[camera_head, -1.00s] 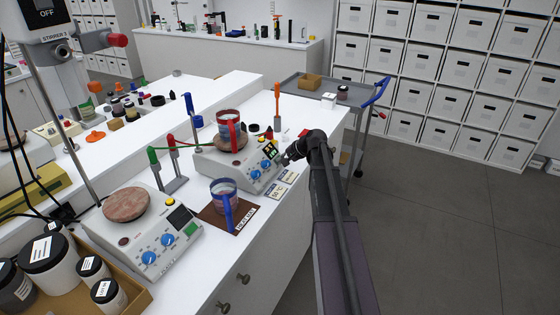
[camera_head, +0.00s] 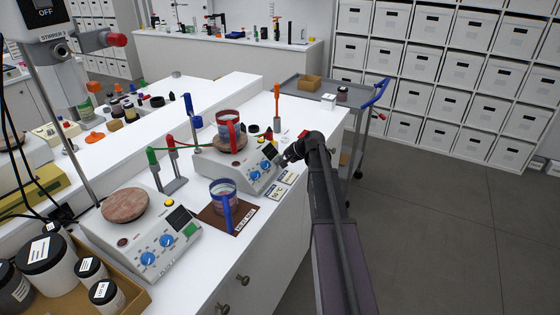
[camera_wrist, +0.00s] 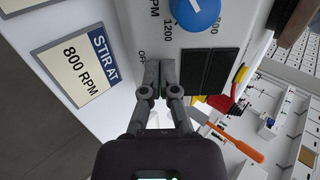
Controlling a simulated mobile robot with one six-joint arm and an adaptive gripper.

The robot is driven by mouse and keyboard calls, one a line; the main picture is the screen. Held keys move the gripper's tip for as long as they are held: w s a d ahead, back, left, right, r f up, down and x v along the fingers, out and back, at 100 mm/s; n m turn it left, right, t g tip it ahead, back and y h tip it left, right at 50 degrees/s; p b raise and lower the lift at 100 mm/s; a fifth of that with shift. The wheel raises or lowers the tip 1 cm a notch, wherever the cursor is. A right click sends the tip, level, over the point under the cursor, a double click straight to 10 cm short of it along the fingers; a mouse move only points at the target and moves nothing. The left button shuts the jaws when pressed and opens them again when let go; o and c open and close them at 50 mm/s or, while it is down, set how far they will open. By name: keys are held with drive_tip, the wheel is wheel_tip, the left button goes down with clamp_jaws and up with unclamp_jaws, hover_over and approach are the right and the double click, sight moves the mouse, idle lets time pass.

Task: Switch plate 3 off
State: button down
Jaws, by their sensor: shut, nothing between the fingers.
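The hotplate (camera_head: 238,172) at the far end of the bench has a white body, two blue knobs and a brown top with a red-handled mug (camera_head: 229,123) on it. I cannot read its number. Its display (camera_head: 270,152) is dark; two dark windows (camera_wrist: 207,70) also show in the wrist view. My gripper (camera_head: 287,160) is at the right end of its front panel. In the wrist view, my gripper (camera_wrist: 160,76) is shut and empty, its fingertips at the panel beside the "OFF" mark. They largely hide the switch; a little green shows between them.
A nearer hotplate (camera_head: 140,235) has an empty brown top and a green switch. A blue-handled mug (camera_head: 224,195) stands on a brown mat between the plates. A card reading "STIR AT 800 RPM" (camera_wrist: 75,65) lies in front of the far plate. A grey cart (camera_head: 318,88) stands beyond the bench.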

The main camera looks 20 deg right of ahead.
drive_tip(key=shift+p+v, duration=1.3)
drive_tip(key=shift+v, duration=0.65)
drive_tip(key=shift+w+a+f, duration=0.1)
drive_tip(key=shift+f, duration=0.05)
